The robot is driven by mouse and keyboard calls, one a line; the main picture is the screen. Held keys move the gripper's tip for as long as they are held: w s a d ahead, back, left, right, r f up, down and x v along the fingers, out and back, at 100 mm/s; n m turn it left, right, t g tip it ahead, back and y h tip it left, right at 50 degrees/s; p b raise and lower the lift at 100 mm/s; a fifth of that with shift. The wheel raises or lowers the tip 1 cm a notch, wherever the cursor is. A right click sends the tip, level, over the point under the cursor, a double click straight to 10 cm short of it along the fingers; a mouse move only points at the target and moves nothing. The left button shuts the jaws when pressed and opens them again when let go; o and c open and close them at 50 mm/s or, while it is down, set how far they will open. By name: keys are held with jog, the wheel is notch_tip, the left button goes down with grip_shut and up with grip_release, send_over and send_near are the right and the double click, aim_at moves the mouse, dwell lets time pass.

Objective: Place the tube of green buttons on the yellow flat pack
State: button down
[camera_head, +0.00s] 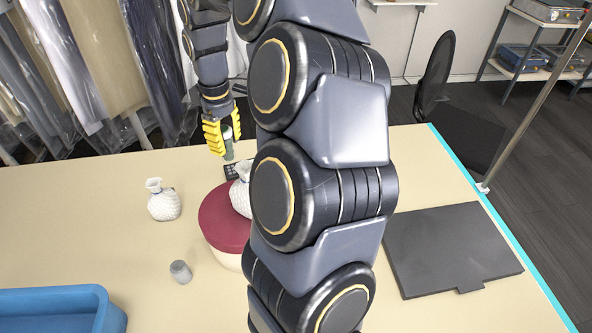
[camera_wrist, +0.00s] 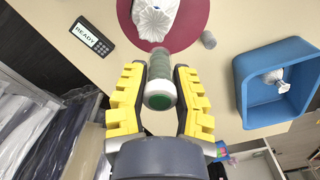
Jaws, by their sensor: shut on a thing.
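My gripper (camera_head: 222,143) has yellow fingers and is shut on the tube of green buttons (camera_wrist: 160,90), a clear tube with a green end facing the wrist camera. In the head view the tube (camera_head: 229,148) hangs between the fingertips above the far part of the table. It lies beyond the round maroon-topped box (camera_head: 222,222). I cannot make out a yellow flat pack in either view; my arm hides part of the table in the head view.
A grey cylinder (camera_head: 181,271), blue bin (camera_head: 60,300), READY device (camera_wrist: 91,37) and dark flat panel (camera_head: 447,246) are around. Hanging garments (camera_head: 90,60) line the far left.

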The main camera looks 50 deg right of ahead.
jog(key=s+d+f+m, duration=0.2)
jog(key=s+d+m, duration=0.4)
jog(key=s+d, duration=0.85)
notch_tip(320, 180, down, 10)
jog(key=w+d, duration=0.2)
jog(key=w+d+f, duration=0.1)
jog(key=d+f, duration=0.2)
jog(key=w+d+f, duration=0.2)
jog(key=d, duration=0.2)
jog(key=w+d+f, duration=0.2)
jog(key=d+f, duration=0.1)
jog(key=d, duration=0.1)
jog(key=shift+w+f, duration=0.25)
jog(key=shift+f, duration=0.05)
jog(key=shift+w+d+f, duration=0.15)
jog(key=shift+d, duration=0.05)
jog(key=shift+w+d+f, duration=0.1)
jog(key=shift+d+f, duration=0.1)
jog(key=shift+f, duration=1.7)
